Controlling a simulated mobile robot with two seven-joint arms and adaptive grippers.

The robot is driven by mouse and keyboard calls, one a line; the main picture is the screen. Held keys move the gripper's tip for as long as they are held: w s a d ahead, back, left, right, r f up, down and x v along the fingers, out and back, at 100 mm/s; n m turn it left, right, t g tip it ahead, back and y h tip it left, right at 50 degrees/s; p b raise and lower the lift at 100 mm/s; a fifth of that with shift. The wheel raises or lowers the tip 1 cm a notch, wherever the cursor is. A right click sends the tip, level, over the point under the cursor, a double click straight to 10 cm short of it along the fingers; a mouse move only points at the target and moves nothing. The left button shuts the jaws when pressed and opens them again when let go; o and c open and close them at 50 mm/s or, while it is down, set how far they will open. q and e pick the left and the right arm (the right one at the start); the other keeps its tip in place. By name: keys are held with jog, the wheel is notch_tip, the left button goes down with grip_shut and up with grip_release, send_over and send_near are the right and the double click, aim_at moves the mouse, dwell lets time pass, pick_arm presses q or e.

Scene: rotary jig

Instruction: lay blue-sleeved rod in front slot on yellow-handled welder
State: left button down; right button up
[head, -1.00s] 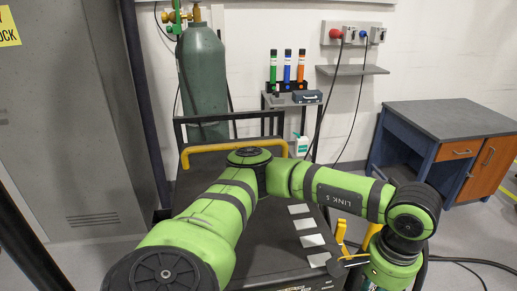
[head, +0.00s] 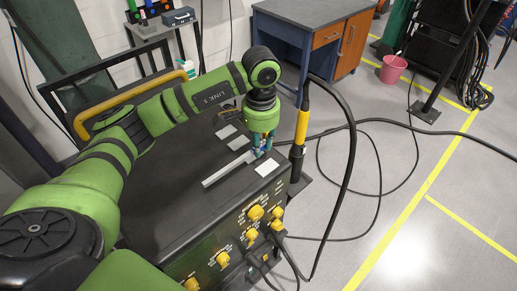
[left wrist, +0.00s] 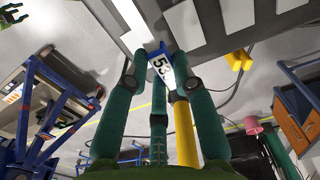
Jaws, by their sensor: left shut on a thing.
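The welder (head: 160,190) is a black box with yellow knobs on its front panel and a yellow handle bar (head: 128,95) at its far left end. Several pale patches mark its top; the front one (head: 267,167) lies near the panel edge. My left gripper (head: 260,150) is over the right end of the top, shut on the blue sleeve of the rod. The rod's silver bar (head: 226,170) points left and toward the front over the top; I cannot tell whether it touches. In the left wrist view the blue sleeve (left wrist: 153,47) shows a "53" label between my fingers.
A yellow-and-black torch (head: 303,125) with a thick black cable stands just right of the welder. Behind are a grey-topped workbench (head: 310,20) and a pink bucket (head: 392,70). Cables cross the floor at right; the floor beyond is largely open.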

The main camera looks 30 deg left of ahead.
aim_at(260, 163)
pick_arm(q)
notch_tip(260, 163, down, 3)
jog(key=shift+s+r+p, duration=0.15)
jog(key=shift+r+p, duration=0.05)
jog(key=shift+p, duration=0.25)
jog(key=shift+f, duration=0.5)
jog(key=shift+f+b, duration=0.3)
jog(key=shift+b, duration=0.1)
jog(key=shift+f+b, duration=0.3)
jog(key=shift+b, duration=0.2)
jog(key=c, duration=1)
grip_release()
pick_arm(e)
jog(key=shift+s+a+f, duration=0.2)
jog(key=shift+s+a, duration=0.05)
jog(key=shift+a, duration=0.15)
